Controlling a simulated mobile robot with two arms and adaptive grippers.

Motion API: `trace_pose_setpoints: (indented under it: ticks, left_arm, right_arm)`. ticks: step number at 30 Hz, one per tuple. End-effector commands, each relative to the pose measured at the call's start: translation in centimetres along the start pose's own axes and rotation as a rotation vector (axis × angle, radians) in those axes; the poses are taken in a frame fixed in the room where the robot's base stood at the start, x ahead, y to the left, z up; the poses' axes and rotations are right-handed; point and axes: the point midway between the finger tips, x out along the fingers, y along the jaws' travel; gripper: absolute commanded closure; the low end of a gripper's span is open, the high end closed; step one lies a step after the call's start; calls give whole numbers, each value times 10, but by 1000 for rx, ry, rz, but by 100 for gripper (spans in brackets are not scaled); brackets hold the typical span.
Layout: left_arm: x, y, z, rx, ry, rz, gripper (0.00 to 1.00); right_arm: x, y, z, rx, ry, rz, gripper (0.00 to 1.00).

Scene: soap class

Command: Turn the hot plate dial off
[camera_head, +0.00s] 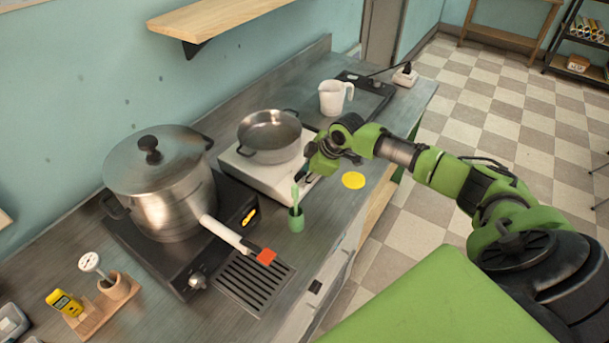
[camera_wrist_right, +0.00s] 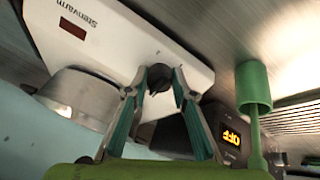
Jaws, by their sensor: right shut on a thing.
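The white hot plate (camera_head: 243,166) carries an open steel pan (camera_head: 270,138) on the counter. In the right wrist view, its front panel (camera_wrist_right: 115,45) shows the upside-down name "Stenvarm" and a dark red display window (camera_wrist_right: 72,29). Its black dial (camera_wrist_right: 160,82) sits between my fingertips. My right gripper (camera_head: 310,172) is at the front of this hot plate. In the right wrist view, the gripper (camera_wrist_right: 160,76) is shut on the dial, whose sides the fingers partly hide. The head view does not show the dial clearly. My left gripper is not in view.
A black hot plate (camera_head: 126,240) with a lidded steel pot (camera_head: 165,190) stands at left; its display (camera_wrist_right: 232,133) glows orange. A green cup (camera_head: 296,222) with a green tool stands near the counter edge. A yellow disc (camera_head: 353,180) and white jug (camera_head: 333,98) are to the right.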

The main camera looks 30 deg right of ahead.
Motion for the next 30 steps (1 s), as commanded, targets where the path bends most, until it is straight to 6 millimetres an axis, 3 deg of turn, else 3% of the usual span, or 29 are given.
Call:
trace_pose_setpoints:
  ticks: [21,22,23,24,30]
  left_arm:
    - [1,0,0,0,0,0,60]
    - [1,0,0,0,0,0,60]
    - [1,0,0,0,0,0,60]
    - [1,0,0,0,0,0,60]
    - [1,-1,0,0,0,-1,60]
  right_arm:
    - [0,0,0,-77,4,-1,98]
    - [0,0,0,-77,4,-1,71]
    - [0,0,0,-77,4,-1,63]
    - [0,0,0,-76,4,-1,59]
    - [0,0,0,-75,4,-1,59]
